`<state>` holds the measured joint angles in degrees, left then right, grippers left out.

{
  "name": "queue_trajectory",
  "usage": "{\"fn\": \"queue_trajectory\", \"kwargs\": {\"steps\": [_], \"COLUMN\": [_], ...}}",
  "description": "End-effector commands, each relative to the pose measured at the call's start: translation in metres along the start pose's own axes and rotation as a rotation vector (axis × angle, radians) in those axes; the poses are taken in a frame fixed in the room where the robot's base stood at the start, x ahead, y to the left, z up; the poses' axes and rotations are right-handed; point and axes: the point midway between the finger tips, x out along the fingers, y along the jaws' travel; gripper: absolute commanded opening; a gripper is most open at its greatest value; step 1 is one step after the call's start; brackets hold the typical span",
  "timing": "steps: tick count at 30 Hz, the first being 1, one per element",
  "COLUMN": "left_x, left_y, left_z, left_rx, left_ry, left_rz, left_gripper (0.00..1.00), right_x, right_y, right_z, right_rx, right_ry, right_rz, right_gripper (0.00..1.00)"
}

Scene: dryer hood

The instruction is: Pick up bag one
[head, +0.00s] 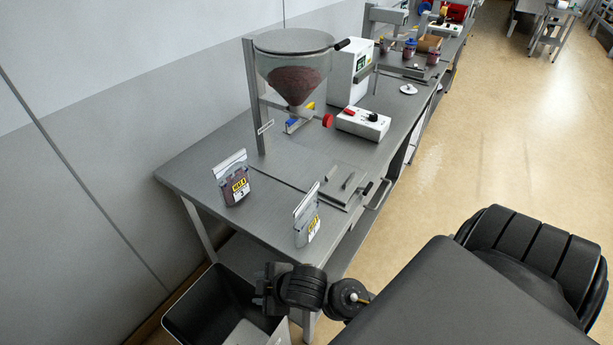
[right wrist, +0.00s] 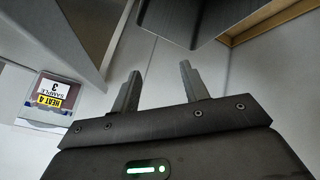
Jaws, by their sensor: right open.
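Two clipped sample bags stand on the grey steel table. The left bag (head: 235,186) has dark contents, a pale top clip and a yellow and white label with a 3. The right bag (head: 307,218) looks greyer, with a yellow label, near the table's front edge. I cannot tell which is bag one. A bag labelled HEAT 4, SAMPLE 3 (right wrist: 58,92) shows upside down at the left of the right wrist view. My right gripper (head: 262,288) is open and empty, over the bin below the near table end; its fingers (right wrist: 160,72) hold nothing. My left gripper is not seen.
A black bin (head: 190,317) stands on the floor by the table (head: 200,166). A hopper (head: 294,75) with dark material, a white machine (head: 349,72) and a control box (head: 363,122) stand farther back. A flat tray with tools (head: 337,196) lies beside the bags.

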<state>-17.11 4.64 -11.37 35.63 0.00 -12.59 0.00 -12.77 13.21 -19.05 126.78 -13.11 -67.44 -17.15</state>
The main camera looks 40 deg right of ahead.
Motion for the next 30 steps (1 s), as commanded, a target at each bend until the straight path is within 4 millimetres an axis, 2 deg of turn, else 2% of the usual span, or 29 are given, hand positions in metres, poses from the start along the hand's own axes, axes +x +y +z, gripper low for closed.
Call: {"fn": "queue_trajectory", "kwargs": {"steps": [1,3,6,11,15,18,20,23,25,26,30], "left_x": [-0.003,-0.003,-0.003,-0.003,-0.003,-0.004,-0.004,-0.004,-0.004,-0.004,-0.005], "left_y": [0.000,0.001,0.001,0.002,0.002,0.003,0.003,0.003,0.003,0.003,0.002], "left_z": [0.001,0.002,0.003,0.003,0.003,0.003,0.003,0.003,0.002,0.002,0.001], "left_rx": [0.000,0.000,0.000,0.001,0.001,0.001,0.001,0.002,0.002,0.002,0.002], "left_ry": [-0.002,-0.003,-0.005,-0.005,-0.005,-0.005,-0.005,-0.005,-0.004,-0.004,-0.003], "left_rz": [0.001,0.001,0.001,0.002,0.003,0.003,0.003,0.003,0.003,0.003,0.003], "left_gripper": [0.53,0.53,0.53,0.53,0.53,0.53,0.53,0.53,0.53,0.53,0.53], "right_x": [-0.012,-0.020,-0.026,-0.036,-0.048,-0.054,-0.056,-0.057,-0.060,-0.062,-0.086], "right_y": [0.013,0.022,0.028,0.028,0.021,0.015,0.015,0.030,0.051,0.062,0.128], "right_z": [-0.030,-0.066,-0.109,-0.169,-0.211,-0.222,-0.217,-0.195,-0.172,-0.161,-0.106], "right_rx": [-0.115,-0.292,-0.541,-0.986,-1.497,-1.948,-2.220,-2.645,-2.914,2.964,2.593], "right_ry": [0.068,0.157,0.269,0.445,0.603,0.711,0.767,0.842,0.893,-0.899,-0.797], "right_rz": [0.029,0.061,0.108,0.198,0.300,0.367,0.391,0.383,0.335,-0.296,-0.053], "right_gripper": [0.45,0.45,0.45,0.45,0.45,0.45,0.45,0.45,0.45,0.45,0.45]}}
